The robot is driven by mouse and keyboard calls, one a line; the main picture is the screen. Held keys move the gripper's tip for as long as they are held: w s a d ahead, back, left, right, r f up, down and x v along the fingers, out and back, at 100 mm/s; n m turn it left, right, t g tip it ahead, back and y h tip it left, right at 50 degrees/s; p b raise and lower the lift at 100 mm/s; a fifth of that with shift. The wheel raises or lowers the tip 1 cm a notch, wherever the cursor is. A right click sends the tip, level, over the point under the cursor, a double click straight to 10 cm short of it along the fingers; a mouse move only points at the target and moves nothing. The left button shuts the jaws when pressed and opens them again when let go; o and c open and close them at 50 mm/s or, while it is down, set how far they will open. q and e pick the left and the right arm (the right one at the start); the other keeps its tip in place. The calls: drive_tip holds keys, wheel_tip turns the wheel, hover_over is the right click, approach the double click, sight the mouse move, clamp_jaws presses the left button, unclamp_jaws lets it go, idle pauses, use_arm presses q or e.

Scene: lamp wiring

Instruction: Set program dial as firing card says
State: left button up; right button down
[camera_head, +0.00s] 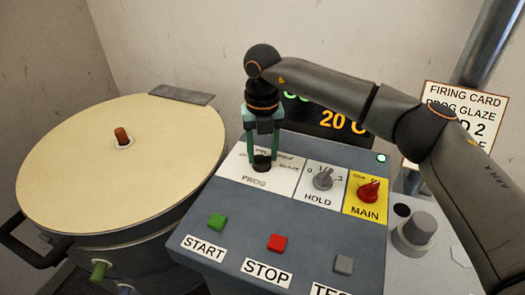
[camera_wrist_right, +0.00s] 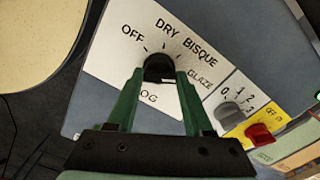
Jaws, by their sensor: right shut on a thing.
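The black program dial (camera_head: 262,164) sits on a white plate marked PROG. In the right wrist view the dial (camera_wrist_right: 159,67) has OFF, DRY, BISQUE and GLAZE printed around it. My right gripper (camera_head: 262,157) comes down from above, its green fingers shut on the dial's two sides. I cannot tell where the dial's pointer is set. The firing card (camera_head: 466,105) at the right reads PROG GLAZE, with a line ending in "D 2" below; my right arm covers part of it. My left gripper is not in view.
The grey HOLD knob (camera_head: 323,179) and red MAIN switch (camera_head: 369,190) are close right of the dial. START (camera_head: 217,222) and STOP (camera_head: 277,243) buttons are in front. A display (camera_head: 340,122) reading 20 is behind. A round kiln lid (camera_head: 90,165) is at left.

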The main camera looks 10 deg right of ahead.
sight(262, 156)
drive_tip(key=shift+m, duration=0.6)
drive_tip(key=shift+c, duration=1.5)
unclamp_jaws()
wheel_tip(262, 156, up, 13)
drive_tip(key=shift+f+b, duration=0.2)
drive_tip(key=shift+b, duration=0.1)
